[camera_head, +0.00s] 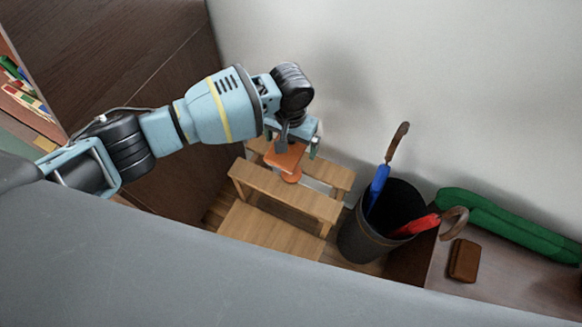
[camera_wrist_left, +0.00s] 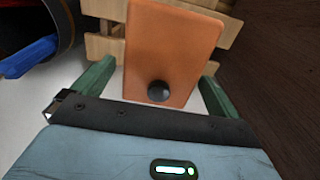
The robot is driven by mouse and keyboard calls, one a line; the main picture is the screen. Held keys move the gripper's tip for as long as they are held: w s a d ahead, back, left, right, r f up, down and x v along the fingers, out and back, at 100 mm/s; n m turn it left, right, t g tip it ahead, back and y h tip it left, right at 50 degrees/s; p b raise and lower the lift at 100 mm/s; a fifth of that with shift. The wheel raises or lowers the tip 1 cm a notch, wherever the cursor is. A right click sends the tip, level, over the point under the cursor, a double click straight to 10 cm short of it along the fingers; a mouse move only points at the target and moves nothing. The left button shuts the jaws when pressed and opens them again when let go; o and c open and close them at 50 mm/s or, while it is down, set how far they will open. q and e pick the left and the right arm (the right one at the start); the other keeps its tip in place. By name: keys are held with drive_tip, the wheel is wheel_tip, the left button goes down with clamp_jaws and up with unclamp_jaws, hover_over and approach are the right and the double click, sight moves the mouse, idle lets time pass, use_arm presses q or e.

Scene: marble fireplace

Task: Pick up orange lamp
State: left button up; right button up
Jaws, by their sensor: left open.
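My left gripper (camera_wrist_left: 155,90) is open, with one green finger on each side of the lamp. A small gap shows beside the lamp's lower part, and I cannot tell whether a finger touches it. The lamp's lower part is partly hidden in the head view. My right gripper is not in view.
The wooden furniture (camera_head: 283,192) has slats close around the lamp. A dark bin (camera_head: 365,240) with blue and red umbrellas stands to its right. A green rolled item (camera_head: 510,223) and a brown box (camera_head: 463,260) lie farther right. A dark wooden cabinet (camera_head: 150,50) rises at the left.

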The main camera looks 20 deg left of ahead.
use_arm(q)
drive_tip(key=c, duration=1.6)
drive_tip(key=shift+r, duration=0.2)
drive_tip(key=shift+c, duration=0.2)
